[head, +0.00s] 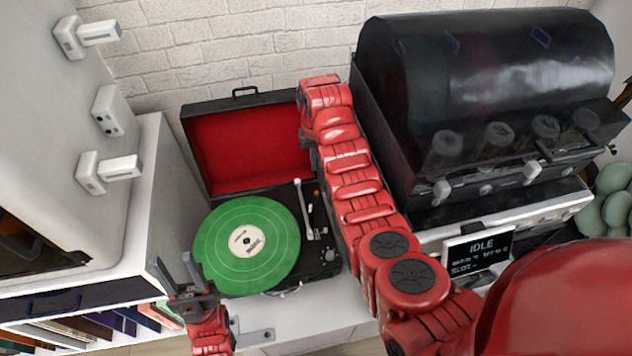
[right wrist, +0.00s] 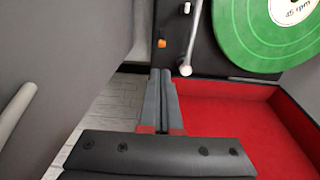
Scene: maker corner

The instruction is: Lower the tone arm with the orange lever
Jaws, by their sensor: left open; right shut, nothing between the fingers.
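The record player (head: 328,262) stands open with a green record (head: 218,246) on it. The white tone arm (head: 304,212) lies along the right side of the record, apart from its edge; its height is unclear. The small orange lever (head: 316,193) is right of the tone arm's rear end. In the right wrist view the orange lever (right wrist: 161,43) sits just beyond my right gripper (right wrist: 162,72), which is shut and empty and appears apart from it. In the head view my right arm hides most of that gripper. My left gripper (head: 176,262) is open and empty, left of the record player.
The raised red-lined lid (head: 240,150) stands behind the record. A large black machine (head: 490,90) with an IDLE display (head: 478,252) is close on the right. A white cabinet (head: 75,150) with handles is on the left. Bare counter (head: 310,312) shows in front of the record player.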

